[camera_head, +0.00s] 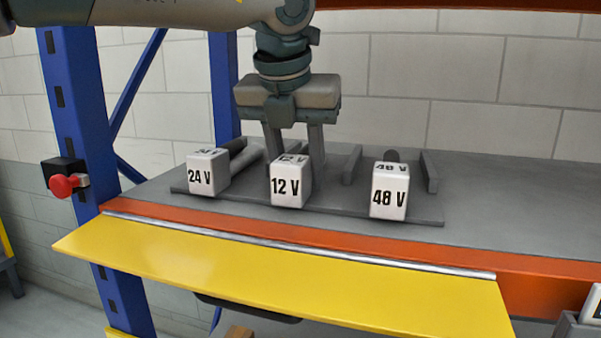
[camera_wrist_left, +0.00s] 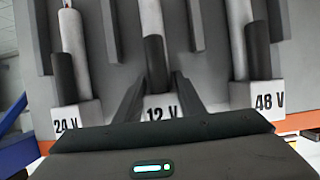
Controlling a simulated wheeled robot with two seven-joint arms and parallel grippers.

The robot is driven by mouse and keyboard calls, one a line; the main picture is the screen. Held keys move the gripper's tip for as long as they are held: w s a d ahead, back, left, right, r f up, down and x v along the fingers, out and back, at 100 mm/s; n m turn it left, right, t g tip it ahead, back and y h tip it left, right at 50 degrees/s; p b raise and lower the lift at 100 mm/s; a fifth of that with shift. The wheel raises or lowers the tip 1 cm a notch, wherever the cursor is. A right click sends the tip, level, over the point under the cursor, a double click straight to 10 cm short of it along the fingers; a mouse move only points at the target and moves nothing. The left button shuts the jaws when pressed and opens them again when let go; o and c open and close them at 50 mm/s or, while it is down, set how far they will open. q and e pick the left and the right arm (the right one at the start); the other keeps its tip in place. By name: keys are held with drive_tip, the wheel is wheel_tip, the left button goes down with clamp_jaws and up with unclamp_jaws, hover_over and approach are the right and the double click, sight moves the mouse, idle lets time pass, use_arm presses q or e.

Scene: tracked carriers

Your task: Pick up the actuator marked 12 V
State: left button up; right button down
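The 12 V actuator (camera_head: 287,190) lies in the middle of three on a grey rack plate. It has a white block with black lettering; the wrist view shows its dark sleeve (camera_wrist_left: 155,62) and pale rod. The 24 V actuator (camera_head: 203,176) is to its left and the 48 V actuator (camera_head: 388,198) to its right. My left gripper (camera_head: 294,145) points down just behind the 12 V block. Its fingers are open, one on each side of the 12 V sleeve in the wrist view; contact cannot be told. My right gripper is not in view.
The rack plate (camera_head: 431,217) has raised dividers between actuators. A yellow panel (camera_head: 290,287) slopes along the shelf's orange front beam (camera_head: 540,290). A blue post (camera_head: 78,110) with a red knob (camera_head: 63,186) stands left. The grey shelf (camera_head: 510,205) is clear to the right.

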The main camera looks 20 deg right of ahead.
use_arm(q)
clamp_jaws()
drive_tip(key=shift+r, duration=0.15)
drive_tip(key=shift+r, duration=0.1)
